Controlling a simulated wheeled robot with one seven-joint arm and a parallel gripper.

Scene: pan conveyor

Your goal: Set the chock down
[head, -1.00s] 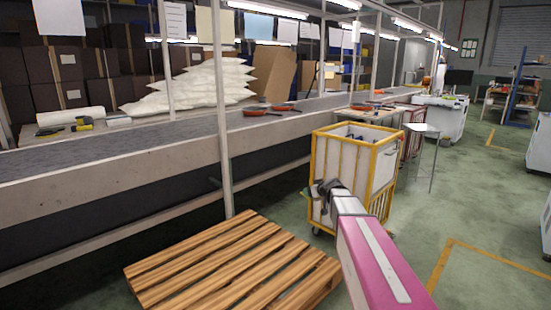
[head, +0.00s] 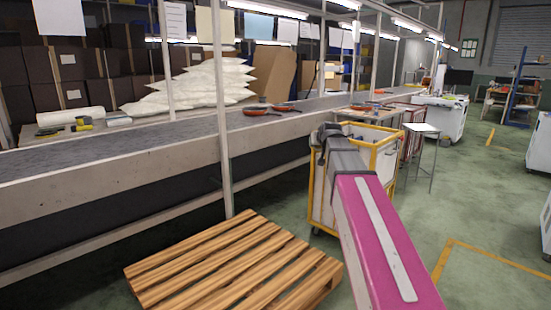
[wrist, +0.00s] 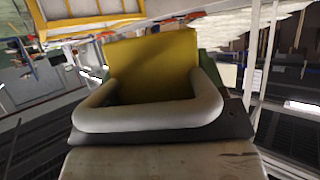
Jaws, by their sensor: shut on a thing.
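The chock (wrist: 155,62) looks like a yellow block in the middle of the wrist view, with a pale rounded bar curving around its near side. My gripper (head: 326,134) is shut on the chock. In the head view my gripper is a dark shape at the end of my pink arm, above the yellow-framed cart. The chock cannot be made out there. The wrist view is strongly tilted, and no surface shows touching the chock.
The yellow-framed cart (head: 388,160) stands beside the conveyor (head: 120,160), partly behind my arm. Orange pans (head: 256,110) lie on the conveyor. A wooden pallet (head: 235,265) lies on the floor in front. A small table (head: 421,129) stands right of the cart. Green floor (head: 460,205) is clear at right.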

